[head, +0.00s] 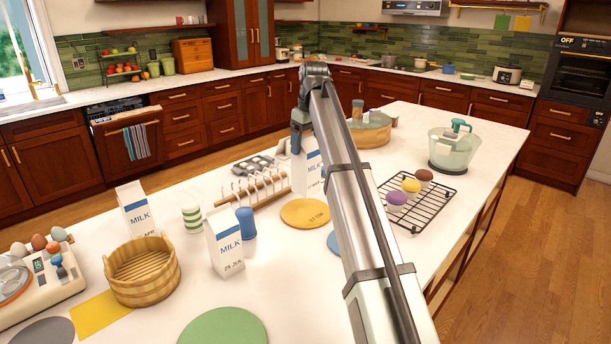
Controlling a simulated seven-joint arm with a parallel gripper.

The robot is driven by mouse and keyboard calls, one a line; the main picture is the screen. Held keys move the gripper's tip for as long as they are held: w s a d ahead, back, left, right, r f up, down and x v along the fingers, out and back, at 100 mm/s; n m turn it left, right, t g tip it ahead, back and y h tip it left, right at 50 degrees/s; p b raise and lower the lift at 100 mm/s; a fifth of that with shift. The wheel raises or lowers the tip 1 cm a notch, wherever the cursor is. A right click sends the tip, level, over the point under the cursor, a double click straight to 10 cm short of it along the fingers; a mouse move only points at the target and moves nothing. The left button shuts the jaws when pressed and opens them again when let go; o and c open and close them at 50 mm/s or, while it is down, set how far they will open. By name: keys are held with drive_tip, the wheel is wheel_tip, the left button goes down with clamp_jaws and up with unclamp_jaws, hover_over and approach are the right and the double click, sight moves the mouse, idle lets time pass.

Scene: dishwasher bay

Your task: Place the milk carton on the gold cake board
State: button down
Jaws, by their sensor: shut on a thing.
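A milk carton (309,172), white with a blue band, is partly hidden behind my arm. My gripper (297,144) is at the top of this carton and shut on it; the fingertips are hard to make out. The carton is upright. Its base appears at the far edge of the gold cake board (304,214); I cannot tell whether it touches the board or the counter. The board's right edge is close to my arm. Two other milk cartons stand on the counter, one at the front (225,250) and one farther left (137,212).
A mug rack (262,190) and a blue cup (246,223) stand left of the board. A black cooling rack (428,206) is to the right. A wooden basket (142,272), a striped cup (192,218) and a green board (223,328) are nearer the front left.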

sight(305, 165)
drive_tip(key=shift+f, duration=3.8)
unclamp_jaws()
drive_tip(key=shift+f, duration=0.1)
drive_tip(key=r, duration=0.4)
drive_tip(key=s+r, duration=0.1)
drive_tip(key=r, duration=0.3)
drive_tip(key=d+r, duration=0.1)
drive_tip(key=r, duration=0.3)
drive_tip(key=shift+s+d+r, duration=0.1)
drive_tip(key=shift+s, duration=0.05)
